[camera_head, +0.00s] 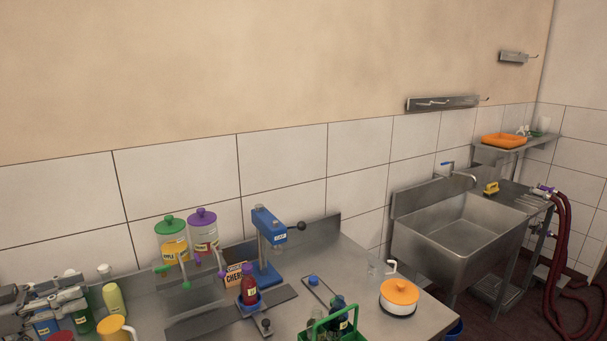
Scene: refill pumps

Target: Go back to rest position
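My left gripper (62,301) is at the lower left edge of the view, above the left end of the steel bench (350,262). A blue-labelled item and a green bottle (82,319) show just below and beside it. I cannot tell whether its fingers are apart or closed, or whether they touch anything. My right gripper is not in view. A red bottle (249,285) stands in a blue holder under the blue press (268,240), beside an orange sign (235,275).
Jars with green (170,226) and purple (203,218) lids stand at the back. Yellow-green (113,301) and yellow (114,329) containers stand near my gripper. A green carrier (320,328) with dark bottles and an orange-lidded pot (399,292) are at the right. A sink (460,233) stands beyond.

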